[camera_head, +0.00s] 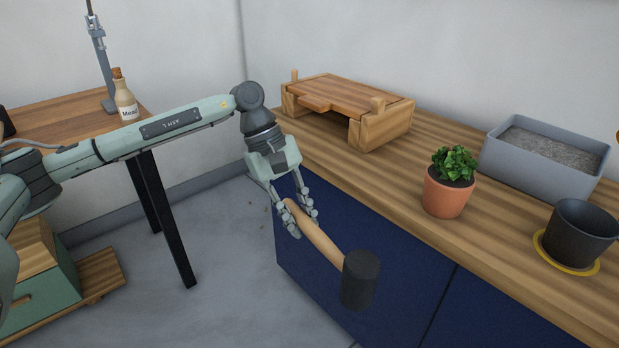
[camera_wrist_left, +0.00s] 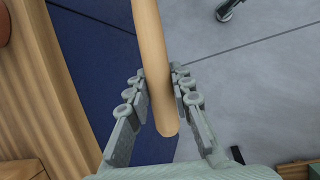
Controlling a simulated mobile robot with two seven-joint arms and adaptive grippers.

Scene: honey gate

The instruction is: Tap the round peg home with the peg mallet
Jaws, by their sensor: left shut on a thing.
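My left gripper (camera_head: 298,216) is shut on the wooden handle of the peg mallet (camera_head: 326,244) and holds it in the air in front of the blue cabinet. The mallet's dark head (camera_head: 361,279) hangs at the lower right end of the handle. In the left wrist view the handle (camera_wrist_left: 153,60) runs between the two fingers (camera_wrist_left: 160,95). My right gripper is not in view.
A potted plant (camera_head: 447,189), a grey tray of gravel (camera_head: 541,160) and a dark pot on a yellow saucer (camera_head: 567,264) stand along the wooden counter (camera_head: 377,171). A side table at left carries a mead bottle (camera_head: 125,97) and a metal stand (camera_head: 103,60).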

